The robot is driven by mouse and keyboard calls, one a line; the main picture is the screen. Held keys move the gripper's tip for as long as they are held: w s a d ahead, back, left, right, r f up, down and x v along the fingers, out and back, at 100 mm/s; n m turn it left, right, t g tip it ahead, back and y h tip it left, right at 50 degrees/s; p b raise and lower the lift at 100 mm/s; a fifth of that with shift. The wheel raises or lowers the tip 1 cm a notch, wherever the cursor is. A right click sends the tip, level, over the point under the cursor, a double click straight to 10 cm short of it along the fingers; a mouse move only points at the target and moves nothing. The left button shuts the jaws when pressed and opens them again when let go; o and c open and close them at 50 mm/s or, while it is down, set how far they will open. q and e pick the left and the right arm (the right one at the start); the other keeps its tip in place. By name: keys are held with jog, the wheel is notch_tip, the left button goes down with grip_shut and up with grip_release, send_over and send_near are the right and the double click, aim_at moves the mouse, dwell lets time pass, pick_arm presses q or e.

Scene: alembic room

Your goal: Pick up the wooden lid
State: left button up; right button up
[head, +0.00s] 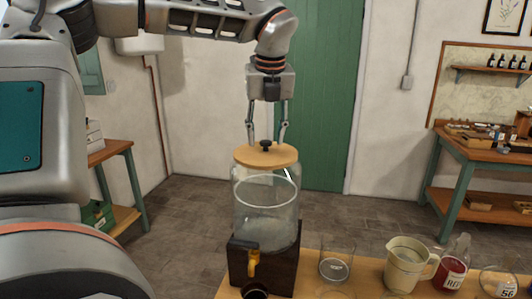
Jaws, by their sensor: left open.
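The wooden lid (264,156) is a round, light-brown disc with a dark knob on top. It sits on the mouth of a clear glass jar (266,205) with a tap, which stands in a dark wooden base on the table (308,281). My left gripper (267,136) points straight down over the lid. Its two fingers are spread, one on each side of the knob, with the tips just above the lid's top. Whether the fingertips touch anything cannot be told. My right gripper is not in view.
On the table, right of the jar, stand a clear glass (335,265), a cream jug (405,266), a bottle of red liquid (454,268) and a labelled glass vessel (498,283). A dark cup (255,290) is below the tap. A workbench (480,155) stands at the right.

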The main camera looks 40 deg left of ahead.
aim_at(266, 142)
pick_arm(q)
jog(key=shift+w+a+f, duration=0.1)
jog(key=shift+f, duration=0.4)
grip_shut()
jog(key=shift+r, duration=0.15)
notch_tip(266, 142, up, 20)
dwell(0.3)
